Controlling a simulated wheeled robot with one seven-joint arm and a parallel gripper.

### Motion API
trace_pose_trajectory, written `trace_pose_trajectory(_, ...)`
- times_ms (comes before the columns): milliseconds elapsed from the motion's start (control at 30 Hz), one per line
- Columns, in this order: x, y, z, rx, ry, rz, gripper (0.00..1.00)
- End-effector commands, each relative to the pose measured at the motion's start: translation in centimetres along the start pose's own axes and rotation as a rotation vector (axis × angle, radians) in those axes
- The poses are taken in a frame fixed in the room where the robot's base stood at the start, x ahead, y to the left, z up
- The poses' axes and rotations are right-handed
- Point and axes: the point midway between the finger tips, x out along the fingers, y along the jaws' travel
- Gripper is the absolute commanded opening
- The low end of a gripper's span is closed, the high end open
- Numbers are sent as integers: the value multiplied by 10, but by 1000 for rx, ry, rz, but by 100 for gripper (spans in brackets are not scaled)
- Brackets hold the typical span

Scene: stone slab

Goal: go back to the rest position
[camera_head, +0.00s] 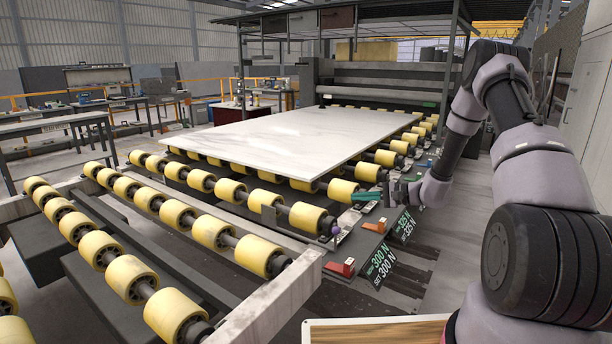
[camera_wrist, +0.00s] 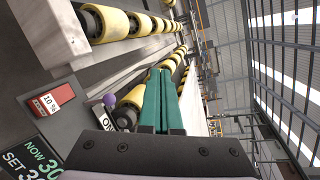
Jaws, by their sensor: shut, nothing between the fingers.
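My gripper (camera_head: 358,197) reaches in from the right on my arm, low beside the roller conveyor's right edge. Its green fingers are shut together with nothing between them, as the wrist view (camera_wrist: 159,75) also shows. The white stone slab (camera_head: 290,135) lies flat on the yellow rollers, to the left of and behind the gripper. A purple knob (camera_head: 336,231) stands on the conveyor's side, a little nearer the camera than the fingertips. In the wrist view the knob (camera_wrist: 110,100) is left of the fingers, apart from them, beside a label reading "ON".
Red blocks (camera_head: 343,267) and dark displays (camera_head: 380,263) reading "300 N" and "325 N" line the conveyor's right side. Yellow rollers (camera_head: 211,233) fill the left foreground. A wood-topped surface (camera_head: 375,332) is at the bottom. A large machine (camera_head: 385,85) stands behind the slab.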

Motion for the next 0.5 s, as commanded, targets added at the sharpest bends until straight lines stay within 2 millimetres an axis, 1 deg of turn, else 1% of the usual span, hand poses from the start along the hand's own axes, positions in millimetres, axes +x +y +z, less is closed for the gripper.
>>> trace_pose_trajectory(33,-4,-21,20,-37,-23,44,0)
trace_pose_trajectory(67,-6,-30,32,-52,-36,74,0)
trace_pose_trajectory(100,-11,-41,48,-73,-50,113,0)
trace_pose_trajectory(167,-17,-56,71,-105,-68,173,0)
trace_pose_trajectory(200,-22,-66,86,-127,-76,212,0)
trace_pose_trajectory(367,-46,-94,147,-215,-80,369,0)
trace_pose_trajectory(400,-53,-100,162,-237,-75,405,0)
trace_pose_trajectory(467,-64,-108,183,-272,-61,461,0)
trace_pose_trajectory(500,-72,-112,197,-294,-50,495,0)
